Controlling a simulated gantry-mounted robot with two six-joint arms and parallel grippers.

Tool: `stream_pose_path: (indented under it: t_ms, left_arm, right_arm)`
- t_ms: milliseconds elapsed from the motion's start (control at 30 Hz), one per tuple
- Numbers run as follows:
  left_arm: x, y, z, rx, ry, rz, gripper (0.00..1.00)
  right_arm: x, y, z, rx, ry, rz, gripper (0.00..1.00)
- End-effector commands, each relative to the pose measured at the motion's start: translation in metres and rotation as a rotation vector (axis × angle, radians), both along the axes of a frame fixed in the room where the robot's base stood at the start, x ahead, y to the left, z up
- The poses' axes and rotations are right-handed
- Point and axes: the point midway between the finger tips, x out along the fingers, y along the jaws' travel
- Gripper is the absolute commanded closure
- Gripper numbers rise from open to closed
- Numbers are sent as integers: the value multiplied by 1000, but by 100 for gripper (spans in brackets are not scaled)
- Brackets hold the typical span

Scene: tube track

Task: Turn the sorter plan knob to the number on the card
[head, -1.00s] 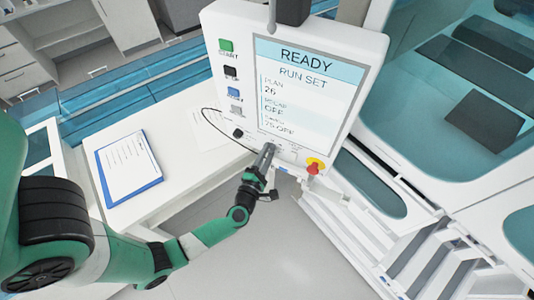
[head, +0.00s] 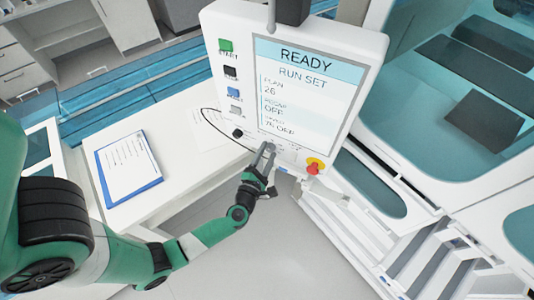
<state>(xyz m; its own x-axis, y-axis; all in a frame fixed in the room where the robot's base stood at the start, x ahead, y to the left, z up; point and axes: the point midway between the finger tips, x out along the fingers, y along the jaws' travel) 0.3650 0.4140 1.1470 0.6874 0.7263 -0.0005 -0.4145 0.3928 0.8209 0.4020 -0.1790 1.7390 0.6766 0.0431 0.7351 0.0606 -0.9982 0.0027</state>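The sorter's control panel (head: 375,48) stands tilted at upper centre in the head view. Its screen (head: 312,95) reads READY, RUN SET and PLAN 26, with smaller lines marked OFF below. My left gripper (head: 267,150) is at the panel's lower edge, under the screen. Its two fingers look slightly apart, with no thing visible between them. The plan knob cannot be made out; the gripper covers part of that lower strip. A clipboard with a printed sheet (head: 127,165) lies on the white table, its text too small to read. My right gripper is not in view.
Coloured buttons, with a green one (head: 226,45) on top, line the panel's left side. A thin black cable loops beside the panel. Another paper (head: 210,128) lies on the table (head: 185,160).

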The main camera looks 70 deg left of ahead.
Motion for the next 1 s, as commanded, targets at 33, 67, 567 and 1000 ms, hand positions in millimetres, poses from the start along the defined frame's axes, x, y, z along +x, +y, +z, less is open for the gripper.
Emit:
stream_pose_path:
  t_ms: [33, 67, 567, 1000]
  left_arm:
    - [0, 0, 0, 0, 0, 0, 32]
    - [0, 0, 0, 1, 1, 0, 32]
    - [-23, -25, -1, 0, 6, -6, 32]
    - [-76, -82, 0, 0, 1, -4, 32]
  right_arm:
    - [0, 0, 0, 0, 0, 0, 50]
    - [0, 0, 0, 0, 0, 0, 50]
    - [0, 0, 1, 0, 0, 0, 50]
    - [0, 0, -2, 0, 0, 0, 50]
